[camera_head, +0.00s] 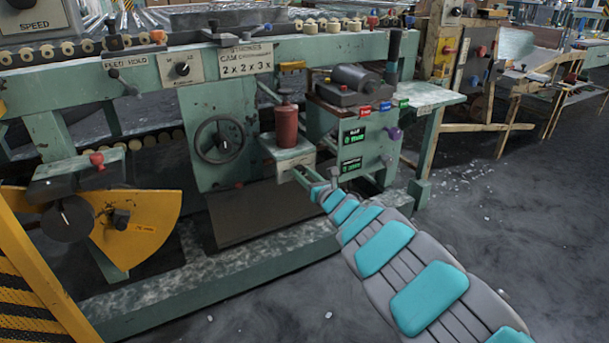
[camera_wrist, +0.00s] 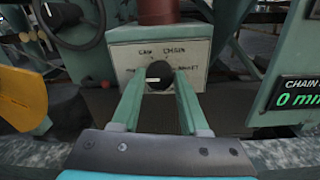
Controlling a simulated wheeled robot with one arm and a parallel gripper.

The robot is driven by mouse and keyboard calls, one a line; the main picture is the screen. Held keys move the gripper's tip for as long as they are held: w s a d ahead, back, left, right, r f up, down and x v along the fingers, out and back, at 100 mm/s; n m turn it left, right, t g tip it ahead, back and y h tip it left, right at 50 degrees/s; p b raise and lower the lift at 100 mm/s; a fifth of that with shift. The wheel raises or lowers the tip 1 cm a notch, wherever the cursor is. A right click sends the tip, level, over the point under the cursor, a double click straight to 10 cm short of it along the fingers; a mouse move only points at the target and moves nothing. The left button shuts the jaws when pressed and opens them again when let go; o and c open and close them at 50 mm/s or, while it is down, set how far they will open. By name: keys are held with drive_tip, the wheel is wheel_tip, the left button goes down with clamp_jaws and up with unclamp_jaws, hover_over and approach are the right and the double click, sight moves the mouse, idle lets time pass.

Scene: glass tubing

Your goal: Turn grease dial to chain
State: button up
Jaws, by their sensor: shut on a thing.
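The grease dial (camera_wrist: 159,74) is a dark round knob on the pale front plate of a small box. Lettering around it reads CAM at upper left, CHAIN at the top and a blurred word at right. My gripper (camera_wrist: 159,84) has its two green fingers on either side of the dial, shut on it. I cannot tell clearly which label the dial points to. In the head view, my gripper (camera_head: 300,176) reaches the box (camera_head: 290,154) below the red canister (camera_head: 286,126); the dial itself is hard to make out there.
A green screen at right in the wrist view (camera_wrist: 301,92) reads CHAIN and 0 mm. A handwheel (camera_head: 219,140) stands left of the box. A green cabinet with displays (camera_head: 353,150) stands close at right. Open floor (camera_head: 470,225) lies to the right.

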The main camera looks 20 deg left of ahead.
clamp_jaws()
drive_tip(key=shift+b, duration=0.35)
drive_tip(key=m+b, duration=0.3)
drive_tip(key=shift+f+m, duration=0.25)
drive_tip(key=shift+m, duration=0.15)
drive_tip(key=m+b, duration=0.2)
drive_tip(key=m, duration=0.2)
drive_tip(key=shift+m, duration=0.3)
drive_tip(key=m, duration=0.5)
drive_tip(key=shift+r+m, duration=0.1)
drive_tip(key=shift+m, duration=0.2)
drive_tip(key=m+p, duration=0.2)
drive_tip(key=m, duration=0.3)
drive_tip(key=shift+r+m+t, duration=0.15)
drive_tip(key=shift+m+t, duration=0.15)
drive_tip(key=shift+f+m+p, duration=0.15)
drive_tip(key=shift+m+p, duration=0.6)
drive_tip(key=shift+m, duration=0.4)
drive_tip(key=shift+f+m+p, duration=0.1)
drive_tip(key=shift+m+p, duration=0.6)
drive_tip(key=shift+m, duration=0.45)
